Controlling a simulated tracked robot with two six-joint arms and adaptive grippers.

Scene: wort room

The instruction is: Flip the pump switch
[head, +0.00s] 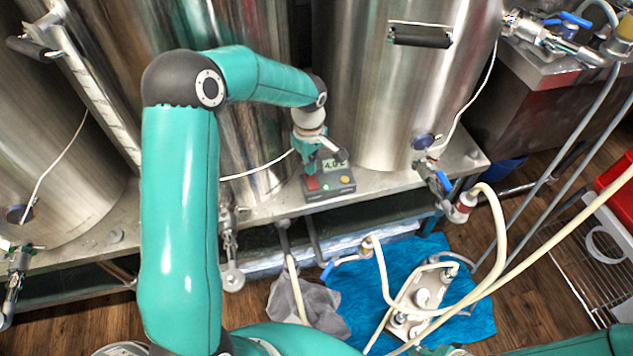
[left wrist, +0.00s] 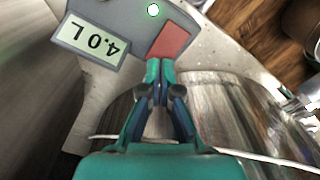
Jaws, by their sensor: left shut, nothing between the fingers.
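The grey control box (head: 330,186) sits on the steel ledge between two tanks. It has a display reading 4.0 L, which also shows in the left wrist view (left wrist: 90,42). A red switch (left wrist: 173,40) lies beside the display, and it shows small in the head view (head: 312,184). My left gripper (left wrist: 159,68) is shut and empty, its fingertips at the edge of the red switch. I cannot tell whether they touch it. The head view shows this gripper (head: 309,170) pointing down over the box. My right gripper is not in view.
Steel tanks (head: 375,100) stand close on both sides. A pump with pale hoses (head: 425,295) lies on a blue cloth (head: 350,300) below the ledge. A grey cloth (head: 318,310) lies beside it.

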